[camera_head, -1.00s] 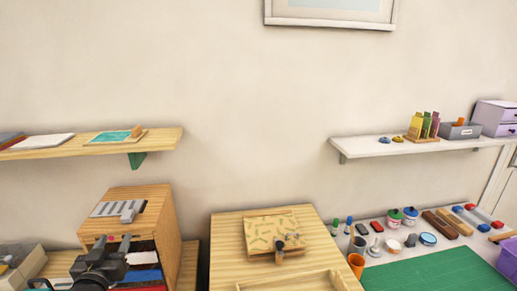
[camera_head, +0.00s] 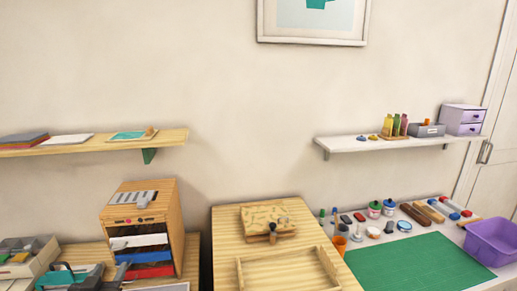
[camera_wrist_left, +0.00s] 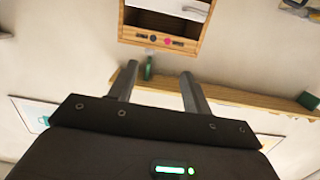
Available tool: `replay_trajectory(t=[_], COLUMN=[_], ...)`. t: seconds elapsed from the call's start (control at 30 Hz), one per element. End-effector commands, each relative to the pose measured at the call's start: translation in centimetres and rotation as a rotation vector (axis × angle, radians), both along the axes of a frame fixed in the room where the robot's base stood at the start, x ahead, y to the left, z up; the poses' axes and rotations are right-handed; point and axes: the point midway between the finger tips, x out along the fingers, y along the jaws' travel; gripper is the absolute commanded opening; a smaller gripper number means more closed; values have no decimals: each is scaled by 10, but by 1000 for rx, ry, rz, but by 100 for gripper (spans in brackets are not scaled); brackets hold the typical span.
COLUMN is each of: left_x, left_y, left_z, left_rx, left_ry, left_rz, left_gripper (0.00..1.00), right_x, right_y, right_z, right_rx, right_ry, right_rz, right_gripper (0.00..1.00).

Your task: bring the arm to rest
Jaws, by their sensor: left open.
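My left gripper (camera_wrist_left: 158,76) shows in the left wrist view with its two grey fingers apart and nothing between them. Behind the fingers are the wall, a wooden shelf (camera_wrist_left: 235,97) and a wooden cabinet (camera_wrist_left: 160,45), with no contact visible. In the head view the left arm is hardly in the picture; a small dark grey piece at the lower left edge may be part of it, but I cannot tell. My right gripper is in neither view.
The wooden cabinet (camera_head: 168,215) stands at the left, beside a teal-handled item (camera_head: 72,277). A patterned block (camera_head: 268,220) and an open wooden tray (camera_head: 290,270) are at centre. A green mat (camera_head: 420,264) lies clear at right, near a purple bin (camera_head: 492,240).

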Motion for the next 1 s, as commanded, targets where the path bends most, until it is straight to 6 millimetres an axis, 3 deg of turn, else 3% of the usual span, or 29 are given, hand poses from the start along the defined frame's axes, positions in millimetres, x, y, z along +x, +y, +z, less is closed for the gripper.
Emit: replay_trajectory(t=[0.17,0.37,0.47,0.7,1.0], left_x=[-18,-55,-83,-170,-267], left_y=[-20,-51,-70,-119,-161], left_z=[-35,-89,-118,-178,-210], left_rx=[-2,-6,-9,-16,-29], left_ry=[133,349,480,816,1131], left_rz=[-25,-72,-105,-202,-314], left_gripper=[49,49,49,49,49], right_x=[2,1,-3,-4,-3], right_y=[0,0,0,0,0], right_z=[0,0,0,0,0], right_rx=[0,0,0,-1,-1], right_ry=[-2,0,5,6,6], right_rz=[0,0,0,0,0], right_gripper=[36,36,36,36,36])
